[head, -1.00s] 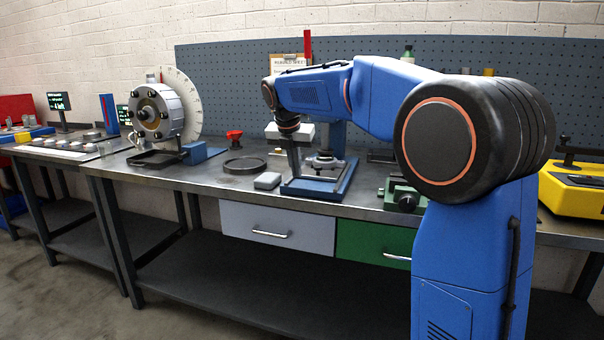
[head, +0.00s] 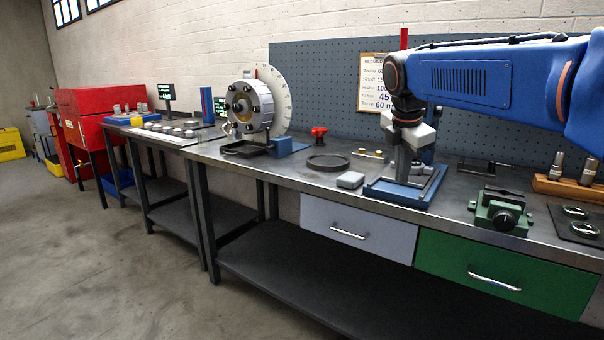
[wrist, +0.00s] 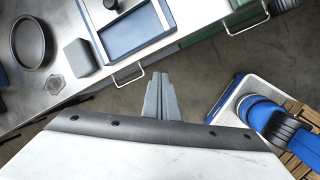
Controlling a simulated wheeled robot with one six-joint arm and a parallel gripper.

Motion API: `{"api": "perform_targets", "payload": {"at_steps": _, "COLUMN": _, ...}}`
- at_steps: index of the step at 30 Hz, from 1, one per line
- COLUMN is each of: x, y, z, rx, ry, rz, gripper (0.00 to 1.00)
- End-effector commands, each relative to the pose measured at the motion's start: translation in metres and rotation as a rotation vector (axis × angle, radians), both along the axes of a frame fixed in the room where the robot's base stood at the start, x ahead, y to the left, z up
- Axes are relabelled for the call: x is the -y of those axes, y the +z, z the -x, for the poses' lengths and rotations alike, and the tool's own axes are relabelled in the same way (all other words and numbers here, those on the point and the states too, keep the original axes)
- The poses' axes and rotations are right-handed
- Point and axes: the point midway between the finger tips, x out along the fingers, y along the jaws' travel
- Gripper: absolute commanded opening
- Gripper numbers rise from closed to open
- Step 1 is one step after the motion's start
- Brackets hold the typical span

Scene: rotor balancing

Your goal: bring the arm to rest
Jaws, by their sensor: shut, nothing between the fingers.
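My blue arm reaches in from the right in the head view, its forearm about level and its wrist bent down. My gripper (head: 402,172) hangs below the wrist, pointing down, and overlaps the blue-framed stand (head: 377,190) in that view. In the wrist view my gripper (wrist: 160,78) has its grey fingers together with nothing between them. There the fingers show against the dark floor, just outside the bench's front edge and drawer handles. They appear clear of the bench and touch nothing that I can see.
The bench holds a rotor with a dial (head: 250,103), a black round dish (head: 328,162), a grey block (head: 350,180) and a green vise (head: 502,211). A grey drawer (head: 345,228) and a green drawer (head: 470,268) face the open floor (head: 120,260). A pegboard stands behind.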

Motion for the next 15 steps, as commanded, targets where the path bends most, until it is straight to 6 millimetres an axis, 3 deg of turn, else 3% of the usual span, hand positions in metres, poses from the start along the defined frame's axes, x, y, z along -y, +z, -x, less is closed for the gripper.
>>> {"api": "perform_targets", "payload": {"at_steps": 3, "x": 0.009, "y": -0.016, "z": 0.042, "rx": 0.04, "ry": -0.197, "rz": -0.089, "gripper": 0.0}}
{"api": "perform_targets", "payload": {"at_steps": 15, "x": 0.024, "y": -0.096, "z": 0.173, "rx": 0.147, "ry": -0.895, "rz": -0.409, "gripper": 0.0}}
